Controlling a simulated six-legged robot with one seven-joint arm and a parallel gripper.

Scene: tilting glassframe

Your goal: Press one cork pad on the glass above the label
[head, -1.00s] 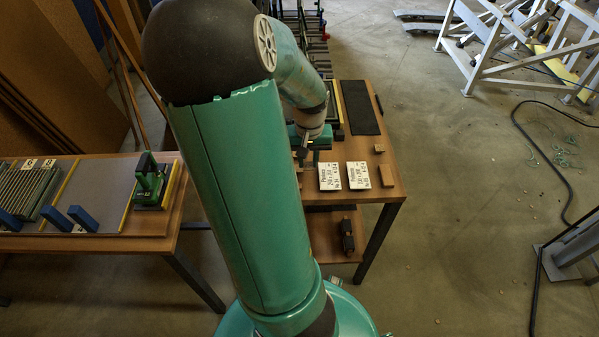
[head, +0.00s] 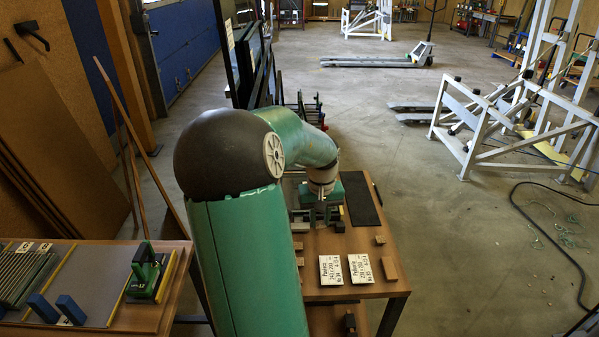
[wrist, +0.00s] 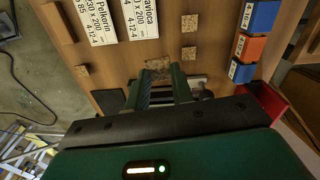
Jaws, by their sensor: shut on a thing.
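My gripper (head: 318,212) hangs over the workbench in the head view. In the wrist view its green fingers (wrist: 162,80) are shut on a small speckled cork pad (wrist: 158,62), partly hidden between the fingertips. Dark upright frames (head: 256,60) stand beyond the bench in the head view, with a small white patch (head: 229,34) that may be the label. I cannot make out the glass clearly.
Two white printed cards (head: 331,270) (head: 360,268) and a wooden block (head: 390,268) lie on the bench (head: 322,243). A black mat (head: 361,202) lies at its right. Blue and orange boxes (wrist: 251,47) line one side.

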